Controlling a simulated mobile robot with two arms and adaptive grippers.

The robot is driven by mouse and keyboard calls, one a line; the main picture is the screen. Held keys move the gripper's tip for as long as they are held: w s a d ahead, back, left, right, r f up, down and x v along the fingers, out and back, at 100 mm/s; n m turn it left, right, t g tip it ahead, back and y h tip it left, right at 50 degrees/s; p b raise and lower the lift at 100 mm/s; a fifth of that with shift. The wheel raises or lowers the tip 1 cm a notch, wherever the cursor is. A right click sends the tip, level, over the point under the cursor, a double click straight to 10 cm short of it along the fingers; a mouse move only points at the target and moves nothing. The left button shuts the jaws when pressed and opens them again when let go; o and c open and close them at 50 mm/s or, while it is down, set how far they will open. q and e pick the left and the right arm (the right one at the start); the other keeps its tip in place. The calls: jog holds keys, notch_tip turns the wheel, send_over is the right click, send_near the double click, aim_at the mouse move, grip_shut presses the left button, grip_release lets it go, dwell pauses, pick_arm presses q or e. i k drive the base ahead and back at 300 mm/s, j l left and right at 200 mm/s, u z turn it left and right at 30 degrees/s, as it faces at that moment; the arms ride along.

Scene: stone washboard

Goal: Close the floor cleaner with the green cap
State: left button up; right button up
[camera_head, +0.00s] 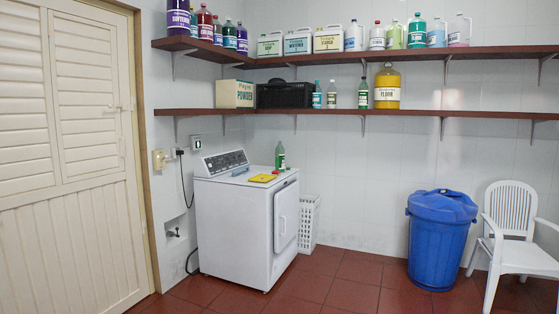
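A yellow jug (387,88) with a white label that seems to read "FLOOR" stands upright on the lower wall shelf; I cannot tell whether its mouth is capped. A green bottle (281,157) stands upright on the back right of the white washing machine's top (228,177). A flat yellow item (263,178) and a small red item (276,172) lie in front of it. I cannot make out a loose green cap for certain. Neither of my grippers is in view.
The upper shelf (400,53) holds several bottles and jugs. The lower shelf also holds a powder box (234,94), a black crate (284,95) and small bottles. A white basket (309,223), blue bin (438,240) and white chair (512,230) stand right of the machine. Foreground floor is clear.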

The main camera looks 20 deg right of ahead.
aim_at(280, 149)
jog(key=i+l+z, duration=0.3)
jog(key=i, duration=0.25)
jog(key=i+l+z, duration=0.35)
jog(key=i, duration=0.25)
jog(key=i+z, duration=0.3)
jog(key=i, duration=0.25)
jog(key=i+l+u, duration=0.1)
jog(key=i, duration=1.95)
jog(key=i+l+u, duration=0.2)
jog(key=i, duration=0.25)
jog(key=i+u, duration=0.2)
jog(key=i, duration=0.2)
jog(key=u, duration=0.35)
jog(key=i+l+u, duration=0.65)
jog(key=l, duration=0.2)
jog(key=l+u, duration=0.2)
jog(key=l, duration=0.15)
jog(key=i+l, duration=0.15)
jog(key=l, duration=0.25)
jog(key=i+l, duration=0.15)
jog(key=l, duration=0.25)
jog(key=i+l+u, duration=0.1)
jog(key=l, duration=0.25)
jog(key=i+l, duration=0.15)
jog(key=l, duration=0.25)
jog(key=i+l, duration=0.15)
jog(key=l, duration=0.25)
